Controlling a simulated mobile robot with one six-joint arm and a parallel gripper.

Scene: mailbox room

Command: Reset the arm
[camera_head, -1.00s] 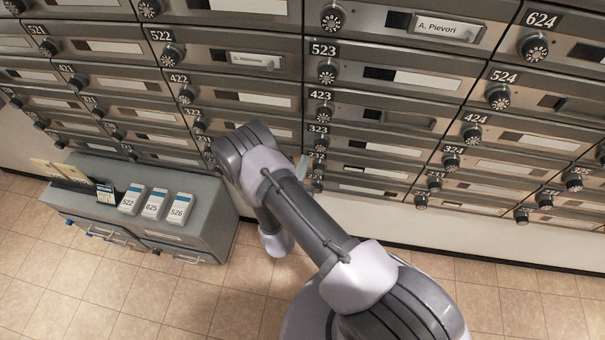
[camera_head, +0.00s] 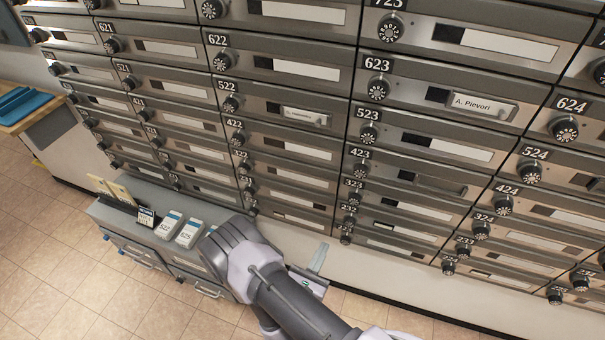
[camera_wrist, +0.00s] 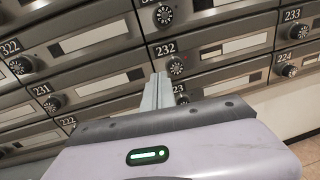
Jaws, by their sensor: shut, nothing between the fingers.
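My gripper (camera_head: 319,258) is in front of the lowest rows of mailboxes, right of the grey cabinet, with my arm reaching up from the bottom of the head view. In the wrist view my gripper (camera_wrist: 158,92) shows its fingers together, pointing at the mailboxes near number 232. The fingers are shut and hold nothing. I cannot tell from the wrist view how far the fingertips are from the mailbox fronts.
The mailbox wall (camera_head: 290,95) fills the back, with round dials and number plates. A low grey cabinet (camera_head: 135,240) stands at left, bearing numbered boxes (camera_head: 189,232) and a card holder. A wooden table (camera_head: 22,112) with blue trays is far left. Tiled floor (camera_head: 40,230) is clear.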

